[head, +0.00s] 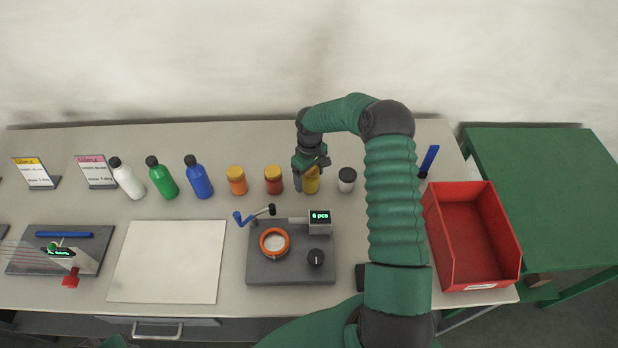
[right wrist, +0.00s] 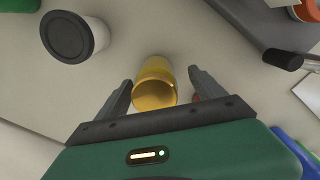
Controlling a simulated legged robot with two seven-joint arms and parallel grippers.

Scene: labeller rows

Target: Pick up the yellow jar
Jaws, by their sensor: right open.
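The yellow jar (head: 312,184) stands in the row at the back of the table, partly hidden by my right gripper (head: 312,167) in the head view. In the right wrist view the yellow jar (right wrist: 155,84) lies between the two open fingers of my right gripper (right wrist: 158,90), with space showing on its left side. I cannot tell whether a finger touches it. My left gripper is not in view.
A white jar with a dark lid (head: 347,180) stands close to the right, a red jar with a yellow lid (head: 273,179) close to the left. An orange jar (head: 236,180) and bottles stand farther left. A grey labeller (head: 290,268) is in front; a red bin (head: 470,240) is at right.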

